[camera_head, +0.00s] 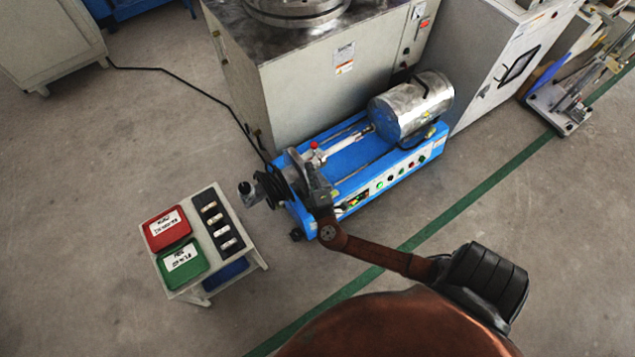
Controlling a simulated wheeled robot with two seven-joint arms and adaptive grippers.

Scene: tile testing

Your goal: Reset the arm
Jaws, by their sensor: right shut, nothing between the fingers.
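My right arm comes in from the lower right and reaches across to the left end of the blue machine. My right gripper (272,187) is dark and sits over that end, shut with nothing seen in it. It overlaps the machine's end in the picture, so I cannot tell whether they touch. The blue test machine (352,155) stands on the floor, with a metal drum (412,108) at its right end and buttons along its front. My left gripper is out of view.
A small white stand (222,187) to the left holds a red tray (168,229), a green tray (182,264) and a black rack (217,223) with several pale pieces. A large grey cabinet (300,95) stands behind the machine. Open floor lies at left.

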